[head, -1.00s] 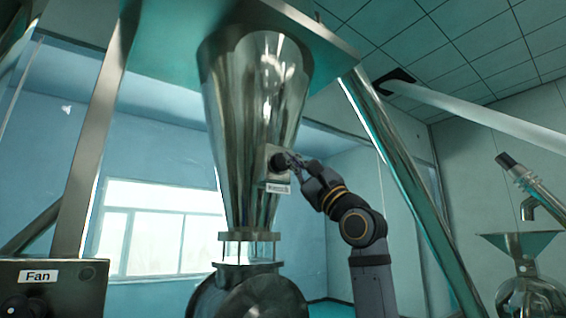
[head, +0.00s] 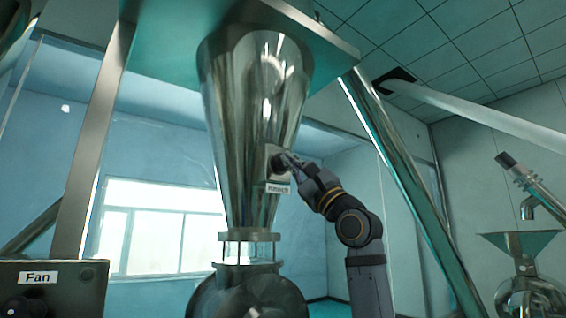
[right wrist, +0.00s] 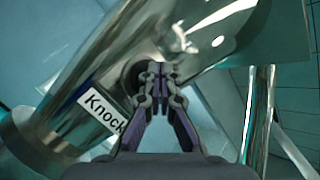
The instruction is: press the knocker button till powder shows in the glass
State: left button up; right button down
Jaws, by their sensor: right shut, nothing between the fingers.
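The steel hopper cone (head: 250,110) hangs in the middle of the head view. The small knocker box (head: 272,152) with a "Knock" label (head: 278,188) is on its right side. My right gripper (head: 284,160) is shut and empty, its fingertips at the dark round button (head: 277,165). In the right wrist view the closed fingertips (right wrist: 160,72) overlap the dark button (right wrist: 132,80), partly hiding it; I cannot tell whether it is pressed in. The sight glass (head: 248,251) below the cone looks clear. My left gripper is not in view.
A panel labelled "Fan" (head: 52,290) stands at the lower left. Steel frame legs (head: 90,160) flank the cone, one on the right (head: 405,190). A funnel on a flask (head: 520,243) stands at far right. A round housing (head: 248,292) sits below the glass.

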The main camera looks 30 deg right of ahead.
jog(key=shift+w+p, duration=0.55)
jog(key=shift+w, duration=0.3)
dwell(0.9)
jog(key=shift+s, duration=0.1)
dwell(0.4)
jog(key=shift+s+f+b, duration=0.25)
jog(key=shift+s+b, duration=0.5)
jog(key=shift+b, duration=0.25)
jog(key=shift+r, duration=0.1)
jog(key=shift+s, duration=0.15)
jog(key=s+b, duration=0.2)
jog(key=s, duration=0.3)
jog(key=shift+d+b, duration=0.2)
jog(key=shift+b, duration=0.2)
